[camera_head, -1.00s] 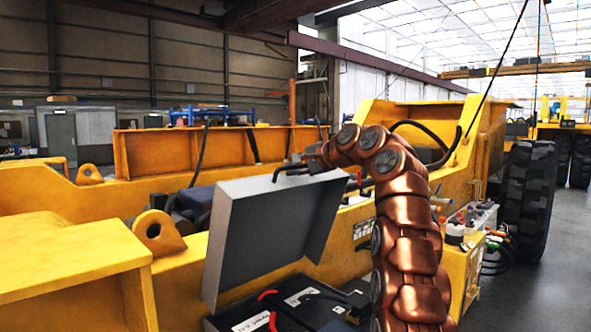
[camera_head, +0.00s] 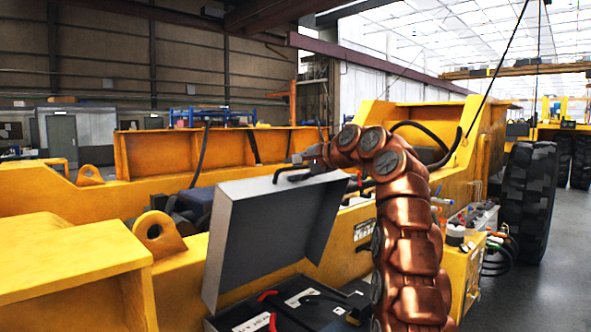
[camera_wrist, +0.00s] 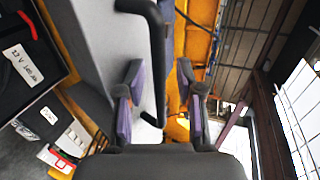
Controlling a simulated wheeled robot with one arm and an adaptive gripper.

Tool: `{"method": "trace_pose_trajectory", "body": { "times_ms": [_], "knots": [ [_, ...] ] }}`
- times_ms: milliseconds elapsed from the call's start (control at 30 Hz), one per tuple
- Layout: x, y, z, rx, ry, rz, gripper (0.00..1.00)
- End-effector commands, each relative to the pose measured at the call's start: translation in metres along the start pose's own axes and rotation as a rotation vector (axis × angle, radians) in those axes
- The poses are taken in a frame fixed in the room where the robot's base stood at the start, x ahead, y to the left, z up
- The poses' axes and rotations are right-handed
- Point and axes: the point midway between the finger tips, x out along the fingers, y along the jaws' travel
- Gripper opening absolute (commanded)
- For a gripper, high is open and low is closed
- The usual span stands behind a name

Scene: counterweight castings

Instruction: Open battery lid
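The grey battery lid (camera_head: 270,230) stands raised and tilted over the battery box in the head view. Its dark handle (camera_head: 293,173) is on the upper edge, and this handle also shows in the wrist view (camera_wrist: 156,60). My gripper (camera_head: 303,157) is at the handle, partly hidden by my arm. In the wrist view my gripper (camera_wrist: 159,78) has its fingers apart, with the handle bar between them and gaps on both sides. Below the lid, a black battery (camera_head: 285,312) with white labels and red cables is exposed in the box.
The yellow machine frame (camera_head: 60,205) surrounds the box, with an upright lug (camera_head: 160,238) to its left. Small bottles and a white container (camera_head: 483,215) stand at the right. A large tyre (camera_head: 528,200) and open grey floor (camera_head: 560,260) lie farther right.

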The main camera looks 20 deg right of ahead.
Motion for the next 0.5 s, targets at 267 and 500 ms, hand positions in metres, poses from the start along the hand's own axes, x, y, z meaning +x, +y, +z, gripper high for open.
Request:
{"method": "trace_pose_trajectory", "body": {
  "times_ms": [267,500],
  "knots": [
    [-0.005,-0.002,0.002,-0.002,0.0,-0.001,0.37],
    [-0.017,-0.001,0.001,0.0,0.0,-0.001,0.37]
  ]
}}
